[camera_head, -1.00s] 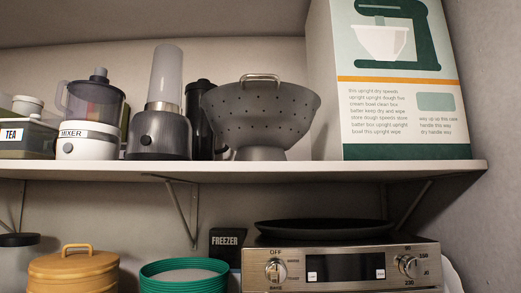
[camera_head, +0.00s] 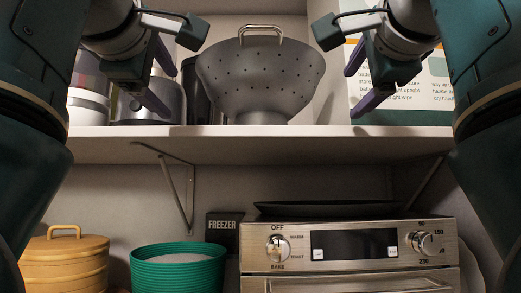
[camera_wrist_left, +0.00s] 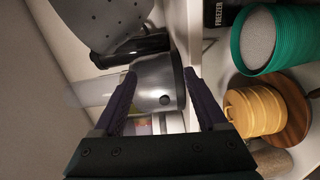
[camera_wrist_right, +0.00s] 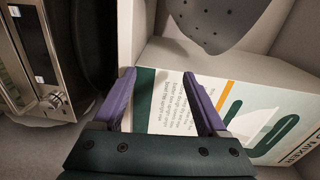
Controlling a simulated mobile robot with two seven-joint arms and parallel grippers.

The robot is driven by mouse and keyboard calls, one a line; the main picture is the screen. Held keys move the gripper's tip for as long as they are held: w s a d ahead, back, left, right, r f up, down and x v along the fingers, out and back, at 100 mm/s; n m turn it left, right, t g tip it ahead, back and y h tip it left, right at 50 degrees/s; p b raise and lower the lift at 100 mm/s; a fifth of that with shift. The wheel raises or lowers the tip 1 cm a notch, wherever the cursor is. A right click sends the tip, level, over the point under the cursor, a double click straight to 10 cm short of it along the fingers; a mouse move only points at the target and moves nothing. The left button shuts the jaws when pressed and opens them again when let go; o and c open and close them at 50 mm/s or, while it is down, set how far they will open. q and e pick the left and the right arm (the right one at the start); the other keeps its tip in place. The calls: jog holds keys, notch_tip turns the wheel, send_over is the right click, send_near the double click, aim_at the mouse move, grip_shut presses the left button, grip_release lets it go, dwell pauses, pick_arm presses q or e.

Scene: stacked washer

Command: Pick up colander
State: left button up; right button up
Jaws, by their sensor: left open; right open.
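The grey perforated colander (camera_head: 260,80) stands upright on the upper shelf, between my two grippers, with a metal handle showing at its rim. It also shows at the top of the left wrist view (camera_wrist_left: 105,22) and of the right wrist view (camera_wrist_right: 222,20). My left gripper (camera_head: 160,78) is open and empty to the left of the colander, in front of the grey blender base (camera_wrist_left: 158,82). My right gripper (camera_head: 362,78) is open and empty to the right, in front of the mixer box (camera_wrist_right: 200,95). Neither gripper touches the colander.
The shelf (camera_head: 260,143) has a bare front edge. A dark cylinder (camera_wrist_left: 130,48) stands close beside the colander.

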pick_arm(q)
jog(key=shift+s+d+r, duration=0.15)
jog(key=shift+d+r, duration=0.05)
jog(key=shift+r, duration=0.85)
pick_arm(e)
jog(key=shift+s+a+r, duration=0.15)
jog(key=shift+a+r, duration=0.05)
jog(key=shift+r, duration=0.85)
pick_arm(q)
jog(key=w, duration=1.4)
pick_arm(e)
jog(key=w, duration=1.4)
pick_arm(q)
jog(key=shift+d, duration=0.25)
pick_arm(e)
jog(key=shift+a, duration=0.25)
pick_arm(q)
jog(key=shift+d, duration=0.5)
pick_arm(e)
jog(key=shift+a, duration=0.5)
